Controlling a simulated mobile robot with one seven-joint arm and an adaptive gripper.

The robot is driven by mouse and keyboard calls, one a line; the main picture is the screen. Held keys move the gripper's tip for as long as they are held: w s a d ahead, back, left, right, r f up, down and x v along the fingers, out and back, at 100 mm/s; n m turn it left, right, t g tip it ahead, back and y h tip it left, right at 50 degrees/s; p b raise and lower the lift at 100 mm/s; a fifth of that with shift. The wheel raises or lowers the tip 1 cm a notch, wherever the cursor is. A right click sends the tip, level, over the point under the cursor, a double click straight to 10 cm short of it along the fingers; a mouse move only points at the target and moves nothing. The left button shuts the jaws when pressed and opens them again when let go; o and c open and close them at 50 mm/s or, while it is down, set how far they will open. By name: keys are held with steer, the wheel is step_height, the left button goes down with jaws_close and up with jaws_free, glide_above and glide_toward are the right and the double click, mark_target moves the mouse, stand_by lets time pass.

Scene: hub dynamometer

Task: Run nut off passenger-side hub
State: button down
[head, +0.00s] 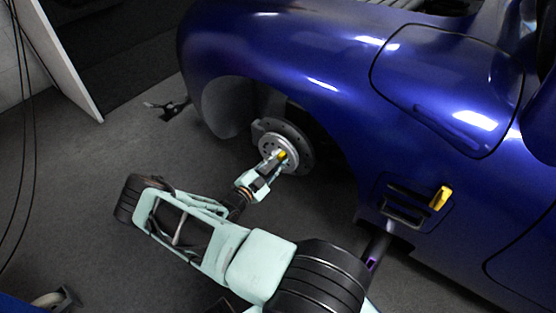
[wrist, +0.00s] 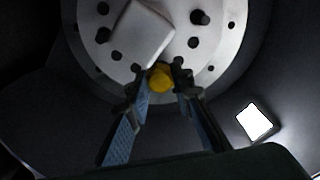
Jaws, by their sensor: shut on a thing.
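The hub (head: 278,152) is a silver disc with holes and studs, set in the wheel arch of the blue car. In the wrist view the hub face (wrist: 203,65) fills the top, with a pale square block in front of its middle. The yellow nut (wrist: 160,79) sits between the fingertips of my gripper (wrist: 158,78), just below that block. My gripper is shut on the nut, close against the hub face. In the head view the yellow nut (head: 282,154) shows at the hub. Whether it is still on a stud is hidden.
The blue car body (head: 290,60) overhangs the hub above and to the right. A yellow handle (head: 440,198) sticks out from the car's side. A small dark item (head: 166,108) lies on the floor at left. The grey floor left of the hub is mostly clear.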

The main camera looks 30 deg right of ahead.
steer(key=c, duration=1.8)
jaws_free()
steer(key=shift+c, duration=0.2)
steer(key=m, duration=0.5)
steer(key=shift+m, duration=0.3)
steer(key=m, duration=0.6)
steer(key=shift+p, duration=0.3)
steer(key=shift+c, duration=0.7)
